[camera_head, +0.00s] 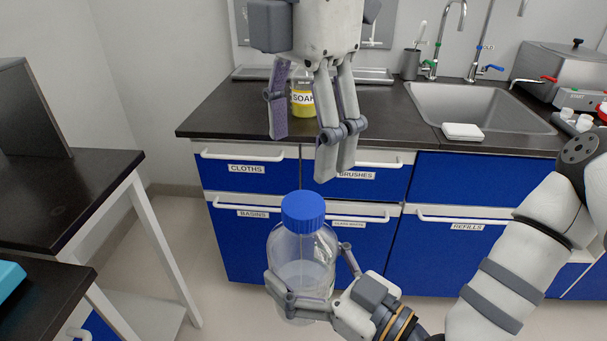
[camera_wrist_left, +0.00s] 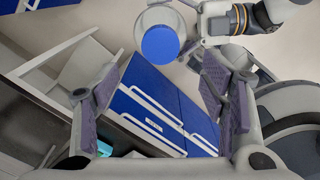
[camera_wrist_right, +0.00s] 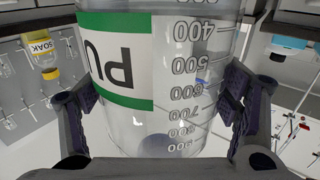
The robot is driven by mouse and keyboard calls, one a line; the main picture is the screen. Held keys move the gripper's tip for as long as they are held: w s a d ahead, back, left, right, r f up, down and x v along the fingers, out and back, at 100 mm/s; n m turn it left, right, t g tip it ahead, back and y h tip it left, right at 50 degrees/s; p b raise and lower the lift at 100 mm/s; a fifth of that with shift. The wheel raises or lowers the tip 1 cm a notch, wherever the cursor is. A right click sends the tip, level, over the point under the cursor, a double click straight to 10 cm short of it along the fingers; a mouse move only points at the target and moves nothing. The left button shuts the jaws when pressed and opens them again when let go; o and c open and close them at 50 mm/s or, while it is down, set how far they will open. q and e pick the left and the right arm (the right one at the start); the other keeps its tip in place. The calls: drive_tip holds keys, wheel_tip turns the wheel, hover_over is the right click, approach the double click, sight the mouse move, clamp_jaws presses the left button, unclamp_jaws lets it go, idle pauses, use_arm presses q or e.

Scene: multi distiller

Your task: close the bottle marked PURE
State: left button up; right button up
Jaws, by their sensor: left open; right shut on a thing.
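A clear bottle (camera_head: 302,250) with a blue screw cap (camera_head: 303,212) stands upright in the head view. My right gripper (camera_head: 310,283) is shut on its body from the side. In the right wrist view the bottle (camera_wrist_right: 180,120) shows measuring marks and a green-edged label (camera_wrist_right: 115,62) reading "PU" upside down; the rest is out of sight. The cap sits on the neck; whether it is tight I cannot tell. My left gripper (camera_head: 308,150) is open and empty, pointing down above the cap and apart from it. The cap (camera_wrist_left: 160,45) is off-centre towards the top in the left wrist view.
A dark table (camera_head: 60,190) stands at the left. Clear floor lies between table and drawers.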

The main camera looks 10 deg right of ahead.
use_arm(q)
wheel_tip(320, 180, up, 3)
idle(0.5)
